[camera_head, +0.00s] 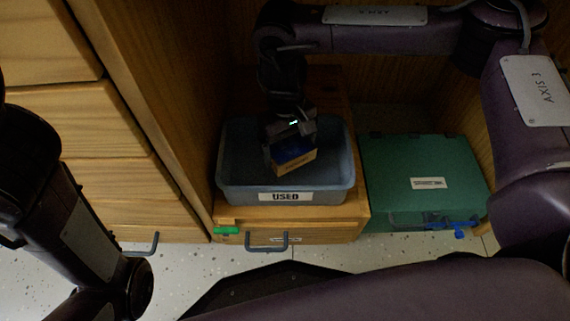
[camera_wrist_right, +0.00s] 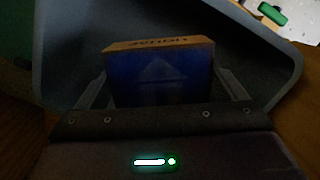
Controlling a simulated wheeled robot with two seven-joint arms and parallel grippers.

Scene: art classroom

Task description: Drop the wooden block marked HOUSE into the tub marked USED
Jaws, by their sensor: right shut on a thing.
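The tub marked USED (camera_head: 232,194) is a grey-blue open bin with a white label on its front. It stands on a wooden drawer unit. My right gripper (camera_head: 282,150) is shut on the wooden block marked HOUSE (camera_head: 295,160), which has a blue face and bare wood edges. The block is tilted and hangs over the tub's opening. In the right wrist view the block (camera_wrist_right: 160,78) sits between the fingers, its lettering on the top edge, with the tub's wall (camera_wrist_right: 60,60) around it. My left arm shows at the left; its gripper is out of view.
A green box (camera_head: 400,170) with a small label and a blue latch stands right of the tub. The wooden drawer unit (camera_head: 340,232) below has a grey handle and a green tag (camera_head: 227,230). Wooden drawers (camera_head: 105,120) rise at the left.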

